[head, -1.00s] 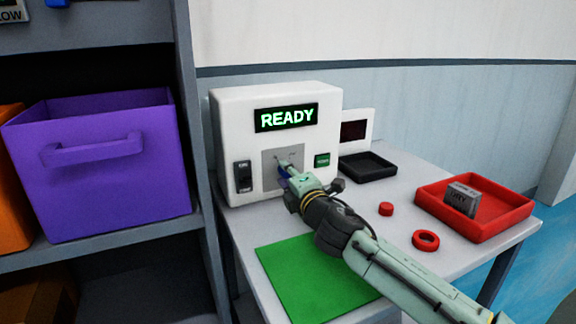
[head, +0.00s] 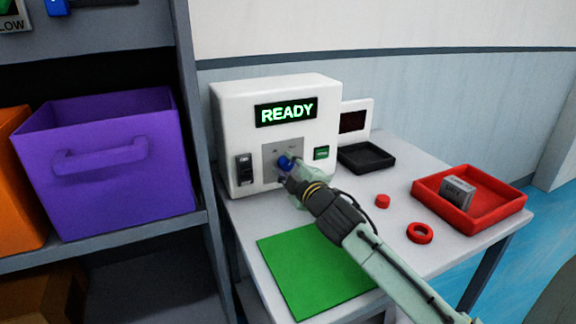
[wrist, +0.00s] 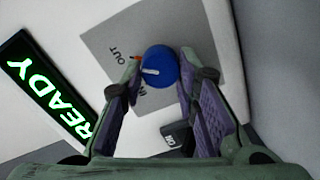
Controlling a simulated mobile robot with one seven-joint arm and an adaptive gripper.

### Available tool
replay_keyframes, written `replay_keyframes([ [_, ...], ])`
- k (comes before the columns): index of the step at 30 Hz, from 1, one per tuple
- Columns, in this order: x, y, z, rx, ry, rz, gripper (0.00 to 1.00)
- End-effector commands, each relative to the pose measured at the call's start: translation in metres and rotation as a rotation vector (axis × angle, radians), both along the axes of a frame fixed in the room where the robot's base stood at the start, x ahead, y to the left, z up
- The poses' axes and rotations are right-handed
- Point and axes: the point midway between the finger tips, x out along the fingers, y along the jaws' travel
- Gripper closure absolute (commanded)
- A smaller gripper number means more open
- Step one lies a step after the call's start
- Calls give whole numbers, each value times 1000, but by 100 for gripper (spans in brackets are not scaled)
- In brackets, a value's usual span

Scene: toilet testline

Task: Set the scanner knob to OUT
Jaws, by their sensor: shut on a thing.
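The white scanner box (head: 225,125) stands on the table with a green READY display (head: 286,111). Its blue knob (head: 284,162) sits on a grey front panel. In the wrist view, the fingers of my gripper (wrist: 161,72) lie on both sides of the blue knob (wrist: 160,58) and are shut on it. The knob's white pointer line points left in that picture, between the OUT label (wrist: 117,56) and a second label partly hidden below it. A small red-orange spot shows at the knob's edge by OUT. In the head view, my gripper (head: 290,172) partly covers the panel.
A black rocker switch (head: 245,170) and a green button (head: 321,153) flank the panel. A purple bin (head: 105,190) is on the left shelf.

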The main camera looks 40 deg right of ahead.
Motion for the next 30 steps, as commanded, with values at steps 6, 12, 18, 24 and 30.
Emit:
replay_keyframes([
  [6,0,0,1,10,-5,0,100],
  [12,0,0,1,10,-5,0,100],
  [18,0,0,1,9,-5,0,63],
  [24,0,0,1,9,-4,0,52],
  [30,0,0,0,10,-3,0,52],
])
